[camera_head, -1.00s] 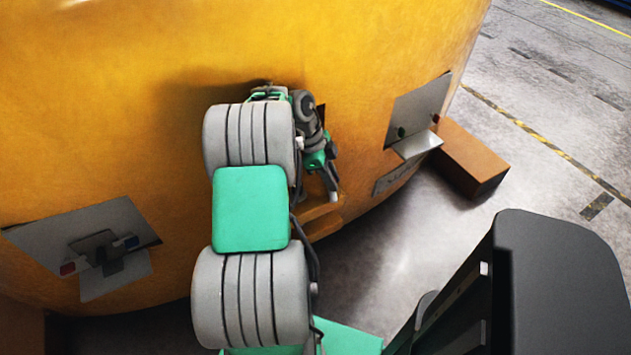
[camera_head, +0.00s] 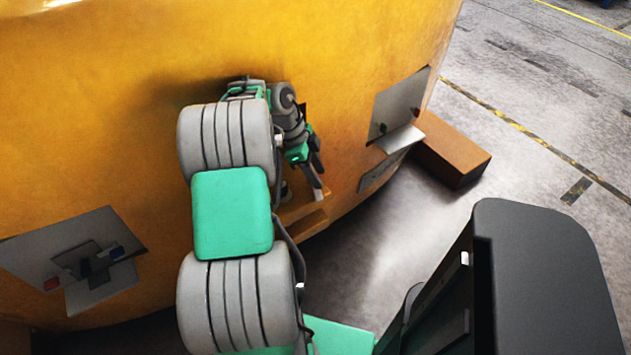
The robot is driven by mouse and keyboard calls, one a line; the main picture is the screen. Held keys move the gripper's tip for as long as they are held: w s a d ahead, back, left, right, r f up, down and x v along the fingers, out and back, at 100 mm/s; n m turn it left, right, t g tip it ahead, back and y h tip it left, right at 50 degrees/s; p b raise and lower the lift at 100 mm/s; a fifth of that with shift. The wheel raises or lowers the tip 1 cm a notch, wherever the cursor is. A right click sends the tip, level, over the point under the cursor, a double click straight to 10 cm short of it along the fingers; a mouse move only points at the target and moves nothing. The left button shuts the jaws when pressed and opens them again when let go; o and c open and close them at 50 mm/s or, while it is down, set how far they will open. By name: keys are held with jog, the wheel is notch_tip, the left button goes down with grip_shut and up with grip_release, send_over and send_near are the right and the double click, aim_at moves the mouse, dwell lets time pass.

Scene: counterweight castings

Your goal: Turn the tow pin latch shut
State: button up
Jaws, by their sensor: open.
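The large yellow casting (camera_head: 120,120) fills the left and middle of the view. My gripper (camera_head: 318,180) is open near the casting's lower middle, by a recessed yellow ledge (camera_head: 305,218). My arm covers much of that area. The tow pin latch cannot be made out there, and I cannot tell whether the fingers touch anything.
A grey plate with red and blue fittings (camera_head: 75,250) is on the casting at left. Another grey plate (camera_head: 398,105) with a small shelf is at right. A brown block (camera_head: 450,150) lies on the floor beside the casting. Open grey floor (camera_head: 540,130) with yellow-black lines extends right.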

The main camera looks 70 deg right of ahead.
jog(key=s+a+r, duration=0.3)
jog(key=a+r, duration=0.8)
jog(key=a, duration=0.2)
jog(key=shift+s+a, duration=0.2)
jog(key=shift+a, duration=0.1)
